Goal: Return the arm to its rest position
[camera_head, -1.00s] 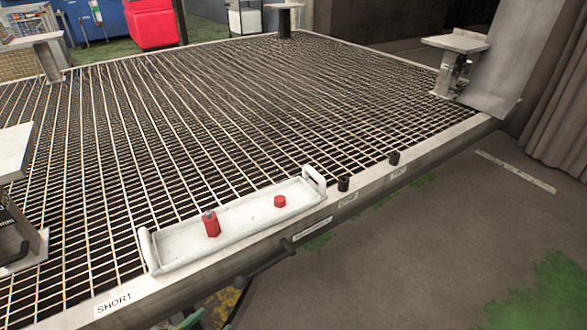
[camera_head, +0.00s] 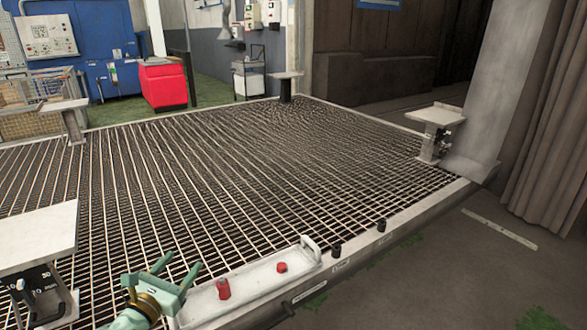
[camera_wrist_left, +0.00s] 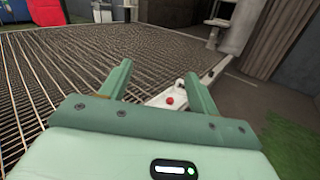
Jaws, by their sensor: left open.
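My left gripper (camera_head: 178,272) is at the lower left of the head view, near the left end of a white tray (camera_head: 250,284). Its two green fingers are apart with nothing between them, and they also show in the left wrist view (camera_wrist_left: 158,85). The tray lies along the front edge of the grating. It holds a red cylinder-like piece (camera_head: 223,289) on the left and a smaller red piece (camera_head: 282,267) on the right. One red piece shows beyond the fingers in the wrist view (camera_wrist_left: 170,101). My right gripper is in neither view.
A wide metal grating (camera_head: 240,180) fills the middle and is mostly bare. Two black knobs (camera_head: 336,251) sit on the front edge. A red cabinet (camera_head: 163,84) stands behind.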

